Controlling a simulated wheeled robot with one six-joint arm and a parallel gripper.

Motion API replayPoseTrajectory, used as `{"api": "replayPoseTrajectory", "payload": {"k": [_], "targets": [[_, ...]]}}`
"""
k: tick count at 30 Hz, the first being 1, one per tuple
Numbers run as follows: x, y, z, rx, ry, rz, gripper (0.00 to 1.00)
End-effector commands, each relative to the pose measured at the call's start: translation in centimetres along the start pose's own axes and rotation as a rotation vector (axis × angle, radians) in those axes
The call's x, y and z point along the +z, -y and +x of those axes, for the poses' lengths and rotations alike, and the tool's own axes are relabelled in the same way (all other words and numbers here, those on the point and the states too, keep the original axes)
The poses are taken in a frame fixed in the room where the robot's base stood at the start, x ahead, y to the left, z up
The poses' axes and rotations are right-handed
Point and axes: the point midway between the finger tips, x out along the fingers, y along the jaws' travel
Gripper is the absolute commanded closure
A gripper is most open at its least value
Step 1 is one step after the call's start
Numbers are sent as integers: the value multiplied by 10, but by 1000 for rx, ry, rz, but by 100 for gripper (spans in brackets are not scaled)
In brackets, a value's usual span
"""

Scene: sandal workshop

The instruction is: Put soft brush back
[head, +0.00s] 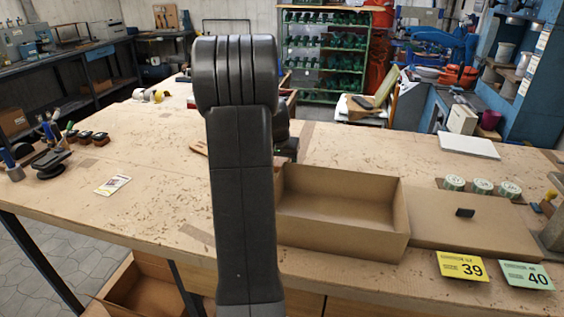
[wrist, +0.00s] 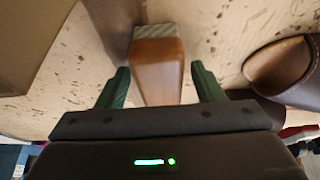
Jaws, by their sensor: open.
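A brown wooden piece with a ribbed grey end (wrist: 158,70), which looks like the soft brush, lies on the bench in the wrist view. My gripper (wrist: 160,67) is open, with one green finger on each side of the wooden piece. I cannot tell whether the fingers touch it. In the head view my arm hides most of the gripper and the spot beneath it, so the brush cannot be made out there.
An open, empty cardboard box (head: 340,238) stands right of my arm, beside a flat cardboard piece (head: 480,222). Number cards 39 (head: 462,267) and 40 (head: 527,275) are at the front right. A brown rounded object (wrist: 280,66) lies right of the fingers. The bench's left middle is mostly clear.

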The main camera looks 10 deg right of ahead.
Motion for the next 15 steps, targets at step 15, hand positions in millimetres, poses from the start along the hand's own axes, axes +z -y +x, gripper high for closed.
{"api": "replayPoseTrajectory", "payload": {"k": [15], "targets": [[-2,1,-79,-2,-5,0,39]]}}
